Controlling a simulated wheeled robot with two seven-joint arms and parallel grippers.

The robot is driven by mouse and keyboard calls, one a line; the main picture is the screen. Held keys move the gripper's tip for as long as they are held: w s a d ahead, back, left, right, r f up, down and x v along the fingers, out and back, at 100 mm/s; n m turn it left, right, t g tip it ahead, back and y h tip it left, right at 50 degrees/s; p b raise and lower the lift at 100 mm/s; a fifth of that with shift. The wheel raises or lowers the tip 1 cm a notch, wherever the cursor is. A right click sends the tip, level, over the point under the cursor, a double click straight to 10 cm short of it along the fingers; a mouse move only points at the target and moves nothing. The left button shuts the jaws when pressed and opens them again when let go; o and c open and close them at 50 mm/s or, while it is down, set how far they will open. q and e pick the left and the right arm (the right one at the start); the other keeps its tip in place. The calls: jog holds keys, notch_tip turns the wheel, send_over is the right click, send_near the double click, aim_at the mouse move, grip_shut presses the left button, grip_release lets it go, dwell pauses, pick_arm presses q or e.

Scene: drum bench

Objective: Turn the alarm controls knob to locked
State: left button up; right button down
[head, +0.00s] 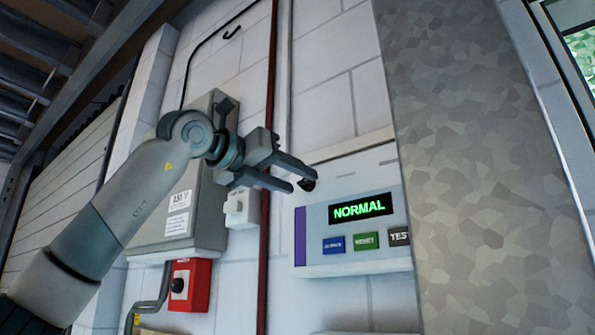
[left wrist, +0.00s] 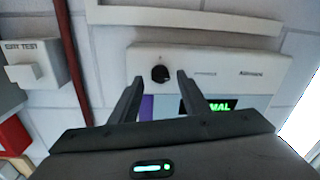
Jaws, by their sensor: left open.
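The alarm panel (head: 350,250) is a pale box on the white block wall, with a display (head: 362,207) that reads NORMAL in green. Its black knob (head: 307,185) sits at the panel's upper left, just past my fingertips. In the left wrist view the round knob (left wrist: 160,74) shows ahead, between the lines of the two fingers. My left gripper (head: 303,180) is open and empty in front of the knob; in the wrist view its fingers (left wrist: 159,76) stand apart. I cannot tell whether a finger touches the knob. My right gripper is not in view.
Blue, green and dark buttons (head: 366,241) line the panel's lower part. A grey electrical cabinet (head: 180,190), a small white switch box (head: 242,208), a red box (head: 189,285) and a red pipe (head: 266,150) are left of it. A grey speckled pillar (head: 480,150) stands close on the right.

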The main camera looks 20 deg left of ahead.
pick_arm(q)
jog(key=shift+x, duration=0.75)
jog(key=c, duration=0.9)
jog(key=shift+c, duration=0.6)
